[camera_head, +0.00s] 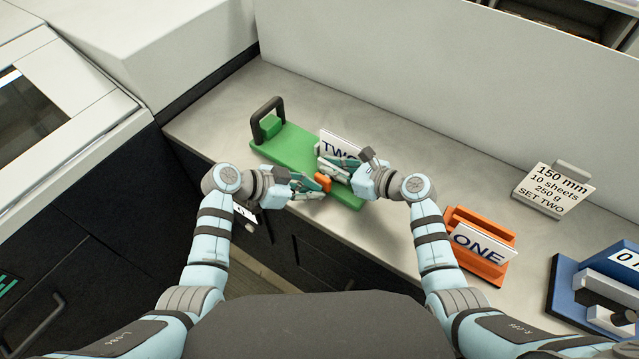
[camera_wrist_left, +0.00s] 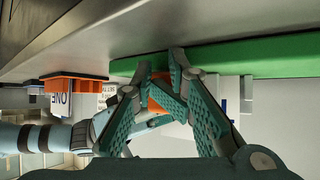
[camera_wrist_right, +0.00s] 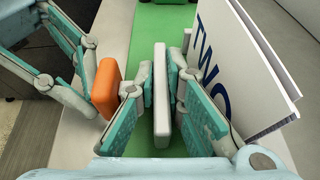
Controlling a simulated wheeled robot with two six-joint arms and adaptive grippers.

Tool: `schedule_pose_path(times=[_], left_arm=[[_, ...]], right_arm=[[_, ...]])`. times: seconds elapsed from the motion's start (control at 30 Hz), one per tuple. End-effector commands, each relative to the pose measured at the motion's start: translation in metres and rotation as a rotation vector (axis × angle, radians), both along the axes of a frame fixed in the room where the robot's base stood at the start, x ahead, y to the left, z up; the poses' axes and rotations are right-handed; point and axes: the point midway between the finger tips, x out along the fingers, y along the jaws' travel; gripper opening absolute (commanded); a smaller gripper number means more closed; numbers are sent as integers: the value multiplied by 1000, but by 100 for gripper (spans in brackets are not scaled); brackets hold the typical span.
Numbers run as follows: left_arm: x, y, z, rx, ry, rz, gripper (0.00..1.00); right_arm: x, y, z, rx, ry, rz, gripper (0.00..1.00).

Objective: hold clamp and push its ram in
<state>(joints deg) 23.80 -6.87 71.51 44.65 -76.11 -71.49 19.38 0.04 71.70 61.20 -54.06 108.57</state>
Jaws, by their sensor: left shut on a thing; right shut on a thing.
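The clamp has a long green base (camera_head: 290,148) with a dark arched handle at its far left end. A white upright plate (camera_wrist_right: 161,95) stands on the base in the right wrist view. My right gripper (camera_head: 330,167) is shut on this plate, one finger on each side. The orange ram block (camera_head: 323,183) sits beside it, towards my left gripper (camera_head: 318,184). It also shows in the right wrist view (camera_wrist_right: 105,86) with a small gap to the plate. My left gripper, low at the base's near edge, is shut at the orange block; the exact contact is partly hidden.
A white card reading TWO (camera_head: 341,143) stands just behind my right gripper. To the right are an orange holder (camera_head: 478,262) with a ONE card, a small sign (camera_head: 553,189) and a blue device (camera_head: 570,285). A wall runs behind the grey counter.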

Motion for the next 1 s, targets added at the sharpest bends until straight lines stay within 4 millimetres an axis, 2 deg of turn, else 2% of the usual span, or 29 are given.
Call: schedule_pose_path(times=[0.03, 1.0], left_arm=[[4, -4, 7, -14, -14, 3, 0], [14, -12, 9, -15, -19, 2, 0]], right_arm=[[-5, 5, -2, 10, 14, 12, 0], [-6, 5, -4, 11, 18, 11, 0]])
